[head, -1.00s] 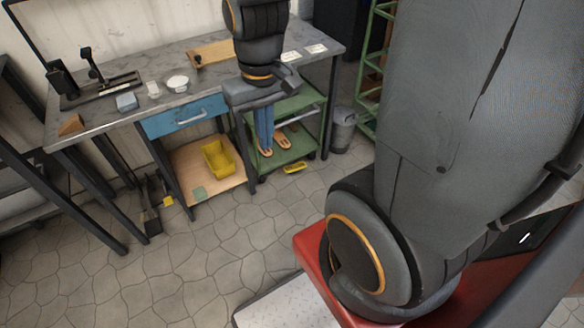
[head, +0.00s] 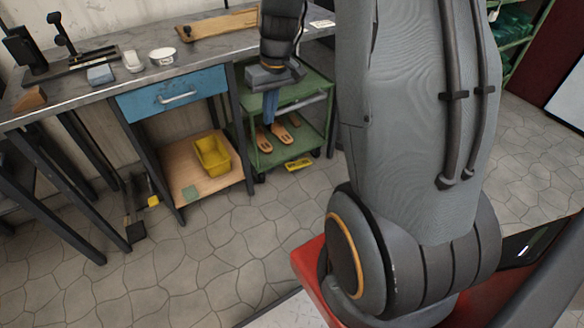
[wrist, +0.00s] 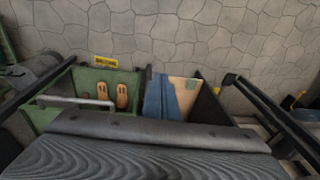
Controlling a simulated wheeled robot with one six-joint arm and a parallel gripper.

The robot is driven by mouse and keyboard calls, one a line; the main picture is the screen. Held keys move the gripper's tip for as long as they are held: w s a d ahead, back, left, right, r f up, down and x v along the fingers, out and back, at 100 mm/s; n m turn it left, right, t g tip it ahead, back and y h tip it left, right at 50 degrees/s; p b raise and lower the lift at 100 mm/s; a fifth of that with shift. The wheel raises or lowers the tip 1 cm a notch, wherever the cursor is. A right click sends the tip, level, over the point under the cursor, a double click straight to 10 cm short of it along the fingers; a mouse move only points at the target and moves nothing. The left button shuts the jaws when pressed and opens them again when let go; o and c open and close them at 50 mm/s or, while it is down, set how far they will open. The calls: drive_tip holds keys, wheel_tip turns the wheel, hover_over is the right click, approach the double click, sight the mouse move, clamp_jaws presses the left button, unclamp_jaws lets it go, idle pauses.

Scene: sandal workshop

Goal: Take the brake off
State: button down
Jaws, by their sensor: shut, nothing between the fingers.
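A green cart (head: 322,84) stands under the right end of the workbench; it also shows in the wrist view (wrist: 128,80). A yellow plate with dark marks (head: 298,164) sits low at the cart's front edge by the floor; it also shows in the wrist view (wrist: 106,62). I cannot tell whether it is the brake. My gripper (head: 270,118) points down in front of the cart, its blue fingers shut and empty. They also show in the wrist view (wrist: 161,82), to the right of the yellow plate and apart from it.
Sandal soles (head: 283,136) lie on the cart's lower shelf. The workbench (head: 203,50) has a blue drawer (head: 175,96) and a lower shelf with a yellow bin (head: 212,156). A brush (head: 134,225) stands at left. The stone floor (head: 215,250) in front is clear.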

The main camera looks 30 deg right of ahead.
drive_tip(key=w+d+f+b, duration=0.5)
drive_tip(key=d+f+b, duration=0.2)
drive_tip(key=f, duration=0.4)
drive_tip(key=w+d+f+t+b, duration=0.1)
drive_tip(key=w+d+f+b, duration=0.5)
drive_tip(key=f, duration=0.6)
drive_tip(key=w+d+f+b, duration=0.6)
drive_tip(key=d+f+b, duration=0.2)
drive_tip(key=f, duration=0.4)
drive_tip(key=shift+d+t, duration=0.4)
drive_tip(key=shift+d, duration=0.05)
drive_tip(key=b, duration=0.6)
hover_over(292, 166)
drive_tip(key=s, duration=0.1)
drive_tip(key=f, duration=1.1)
drive_tip(key=shift+d+f, duration=0.35)
drive_tip(key=shift+a+f+b, duration=0.2)
drive_tip(key=shift+f+b, duration=0.5)
drive_tip(key=shift+f, duration=0.15)
